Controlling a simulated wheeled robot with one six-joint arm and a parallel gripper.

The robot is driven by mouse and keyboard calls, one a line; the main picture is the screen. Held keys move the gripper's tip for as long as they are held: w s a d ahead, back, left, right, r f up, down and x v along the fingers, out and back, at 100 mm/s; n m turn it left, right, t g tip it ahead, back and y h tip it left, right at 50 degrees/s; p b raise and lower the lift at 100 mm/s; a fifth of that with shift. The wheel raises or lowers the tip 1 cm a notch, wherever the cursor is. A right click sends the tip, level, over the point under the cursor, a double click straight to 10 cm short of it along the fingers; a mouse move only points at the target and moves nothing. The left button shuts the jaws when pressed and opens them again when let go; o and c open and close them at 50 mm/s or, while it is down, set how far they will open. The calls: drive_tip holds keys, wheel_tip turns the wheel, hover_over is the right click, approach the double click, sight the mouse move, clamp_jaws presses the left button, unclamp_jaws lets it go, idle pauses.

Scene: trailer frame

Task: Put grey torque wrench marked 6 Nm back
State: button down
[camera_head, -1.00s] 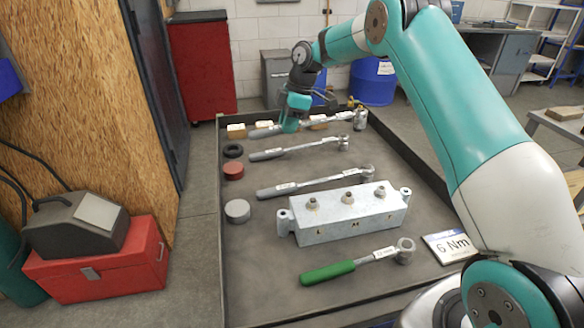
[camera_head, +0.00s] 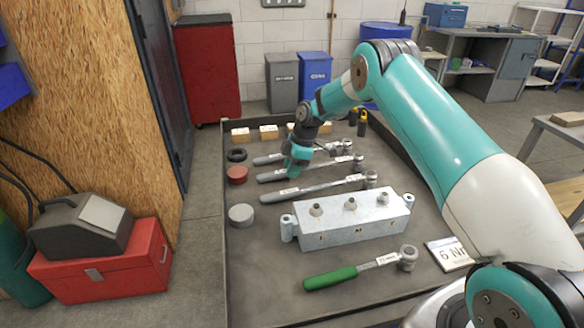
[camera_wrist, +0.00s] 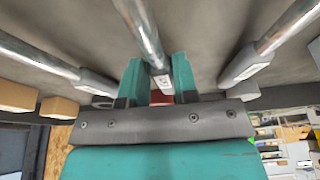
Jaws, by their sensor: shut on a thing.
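My gripper (camera_head: 295,170) is shut around a grey torque wrench (camera_head: 332,165), whose head points right. In the wrist view its shaft (camera_wrist: 142,30) and pale label sit between the two fingers (camera_wrist: 160,80). It is low over the dark tray top, between two other grey wrenches; I cannot tell whether it touches the surface. One wrench (camera_head: 268,159) lies behind it, the other (camera_head: 315,187) in front. The label on the held wrench is too small to read. A white card reading "6 Nm" (camera_head: 450,253) lies at the front right.
A metal block with fittings (camera_head: 350,222) and a green-handled wrench (camera_head: 330,278) lie in front. A black ring (camera_head: 237,155), red disc (camera_head: 237,174) and grey disc (camera_head: 241,214) line the left. Wooden blocks (camera_head: 269,132) stand along the back. The tray rim (camera_head: 225,290) is raised.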

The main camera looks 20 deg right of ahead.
drive_tip(key=c, duration=0.9)
unclamp_jaws()
